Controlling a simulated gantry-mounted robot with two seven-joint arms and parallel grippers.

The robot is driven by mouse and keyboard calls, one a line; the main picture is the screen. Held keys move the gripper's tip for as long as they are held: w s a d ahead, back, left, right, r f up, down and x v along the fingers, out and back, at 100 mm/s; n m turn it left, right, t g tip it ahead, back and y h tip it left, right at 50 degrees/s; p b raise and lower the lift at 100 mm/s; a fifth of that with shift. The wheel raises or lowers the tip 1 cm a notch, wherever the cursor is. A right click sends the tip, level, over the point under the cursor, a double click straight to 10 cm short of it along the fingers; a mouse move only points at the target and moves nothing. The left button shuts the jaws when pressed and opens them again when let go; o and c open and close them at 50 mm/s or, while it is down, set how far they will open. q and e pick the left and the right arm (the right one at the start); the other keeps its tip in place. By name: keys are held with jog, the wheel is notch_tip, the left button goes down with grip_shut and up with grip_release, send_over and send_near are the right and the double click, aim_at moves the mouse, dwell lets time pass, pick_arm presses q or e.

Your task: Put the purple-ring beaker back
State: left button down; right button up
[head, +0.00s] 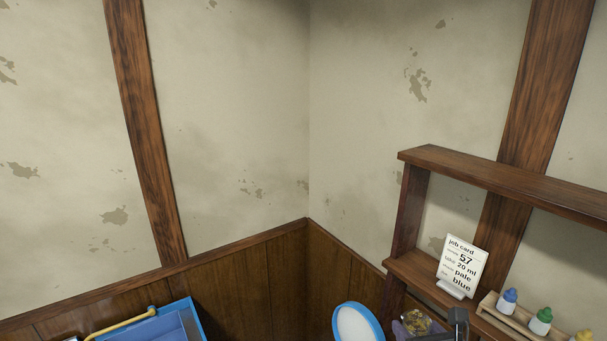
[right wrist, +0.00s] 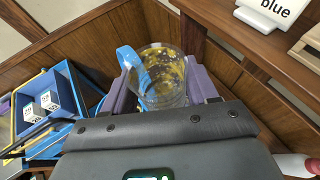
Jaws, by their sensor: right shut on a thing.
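A clear glass beaker (right wrist: 165,82) with yellow-brown patches sits between the two purple-grey fingers of my right gripper (right wrist: 162,92) in the right wrist view. The gripper is shut on it. I cannot make out a purple ring on it from here. In the head view, the top of the beaker (head: 417,322) shows at the bottom edge, with part of my right gripper (head: 436,327) beside it; the rest is cut off by the frame. My left gripper is in neither view.
A wooden shelf (head: 500,180) on the right holds a job card (head: 463,266) and a rack of small bottles (head: 541,318). A blue-rimmed white disc (head: 357,324) is left of the beaker. A blue tray (head: 157,325) is at lower left; white labelled blocks (right wrist: 42,105) are in it.

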jog(key=shift+m+h, duration=0.6)
jog(key=s+r, duration=0.1)
jog(key=s+a+r, duration=0.1)
jog(key=r, duration=0.1)
jog(key=s+r, duration=0.1)
jog(key=shift+s+a+r, duration=0.25)
jog(key=shift+a+r, duration=0.05)
jog(key=shift+a, duration=0.05)
notch_tip(320, 180, up, 16)
jog(key=p, duration=1.6)
jog(key=shift+r+p, duration=0.25)
jog(key=shift+p, duration=0.15)
jog(key=shift+d+f, duration=0.1)
jog(key=shift+d, duration=0.05)
